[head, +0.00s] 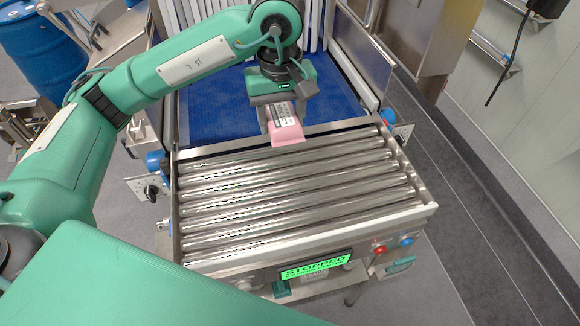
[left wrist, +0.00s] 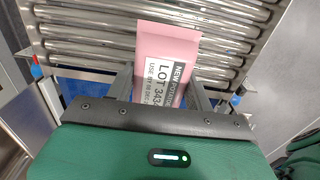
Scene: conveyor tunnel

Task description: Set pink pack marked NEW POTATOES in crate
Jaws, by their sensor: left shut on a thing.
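The pink pack (head: 286,130) is held in my left gripper (head: 283,112) above the far end of the steel rollers, near where the blue belt ends. In the left wrist view the pink pack (left wrist: 168,62) sits between the two fingers (left wrist: 165,88). Its white label reads NEW POTATOES, with LOT and USE BY lines partly cut off. The pack appears clear of the rollers. My right gripper is not in view. No crate shows in either view.
The roller bed (head: 300,195) is bare. The blue belt (head: 225,105) lies behind it under strip curtains. A front panel display (head: 316,264) reads STOPPED, beside red (head: 379,248) and blue buttons. A blue drum (head: 40,55) stands at upper left.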

